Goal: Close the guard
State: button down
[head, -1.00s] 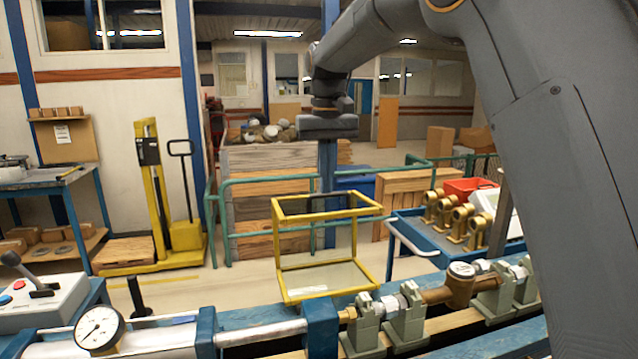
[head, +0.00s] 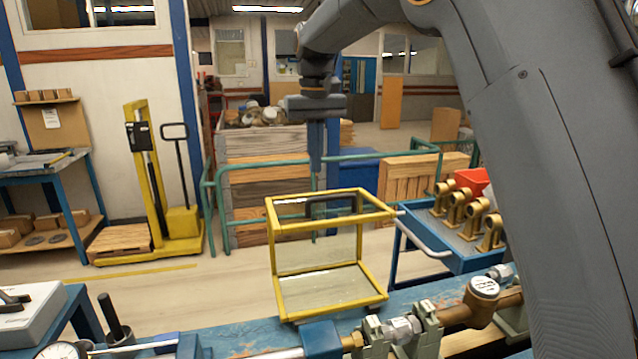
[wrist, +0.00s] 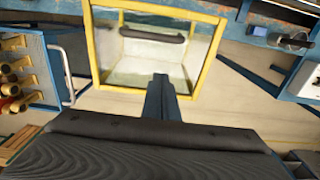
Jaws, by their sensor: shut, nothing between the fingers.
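The guard (head: 376,248) is a yellow frame with clear panels and a dark handle bar near its top. In the head view it stands at the back edge of the blue test bench (head: 240,337), apparently swung back and open. My gripper (head: 316,170) is shut and empty, pointing down, its fingertips just above the guard's top in the picture. In the wrist view the shut fingers (wrist: 160,80) overlap the lower edge of the guard's frame (wrist: 98,50), and the handle bar (wrist: 152,35) lies beyond them. I cannot tell whether they touch the guard.
A brass meter (head: 482,300) sits in the pipe line on the bench. A blue cart (head: 440,238) with brass fittings stands at the right. A yellow stacker (head: 145,180) and green railings (head: 209,215) are behind. Floor left of the guard is clear.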

jog(key=p, duration=0.3)
send_over(320, 212)
jog(key=w+a, duration=0.1)
jog(key=w, duration=0.3)
jog(key=f, duration=0.6)
jog(key=shift+s+a+f, duration=0.1)
jog(key=shift+s+f, duration=0.15)
jog(key=shift+f, duration=0.15)
jog(key=shift+s+d+r+p, duration=0.2)
jog(key=shift+s+r+p, duration=0.1)
jog(key=shift+s, duration=0.25)
jog(key=shift+s+d+r+p, duration=0.15)
jog(key=shift+s+r+p, duration=0.1)
jog(key=shift+s, duration=0.25)
jog(key=shift+s+d+p, duration=0.2)
jog(key=shift+s+p, duration=0.25)
jog(key=shift+s, duration=0.3)
